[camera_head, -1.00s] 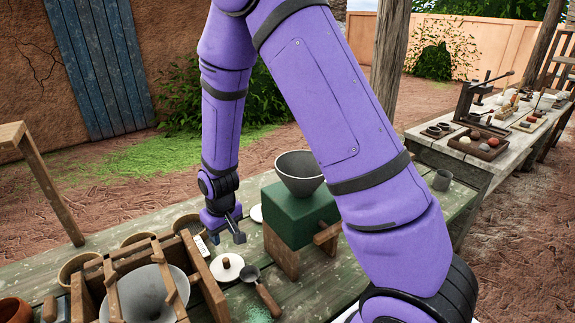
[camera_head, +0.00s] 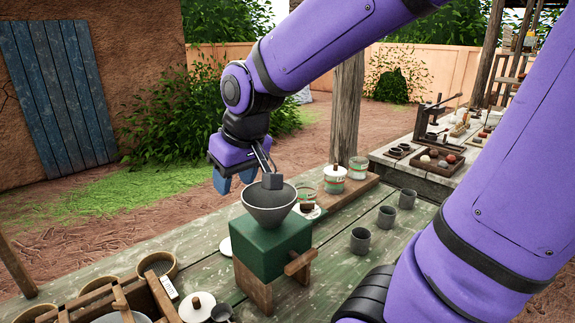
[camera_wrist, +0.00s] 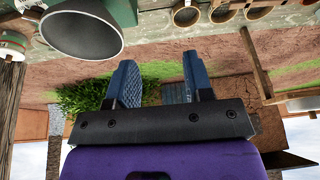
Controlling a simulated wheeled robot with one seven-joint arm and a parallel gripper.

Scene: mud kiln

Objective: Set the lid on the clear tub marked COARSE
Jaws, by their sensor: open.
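My gripper (camera_head: 247,182) is open and empty, up beside the rim of a grey funnel (camera_head: 270,210). In the wrist view its two blue fingers (camera_wrist: 162,80) stand apart with nothing between them. Clear tubs with coloured bands stand behind the funnel: one with a knob on top (camera_head: 334,178) and one to its right (camera_head: 359,169). The marking COARSE is not readable on either. A white round lid with a brown knob (camera_head: 197,305) lies at the front of the table. Another pale disc with a dark knob (camera_head: 307,210) is partly hidden behind the funnel.
The funnel sits on a green block (camera_head: 270,246) on wooden legs. Several grey cups (camera_head: 360,240) stand to the right. A wooden frame (camera_head: 95,305) and round sieves (camera_head: 157,264) are at the front left. A wooden post (camera_head: 347,115) rises behind the table.

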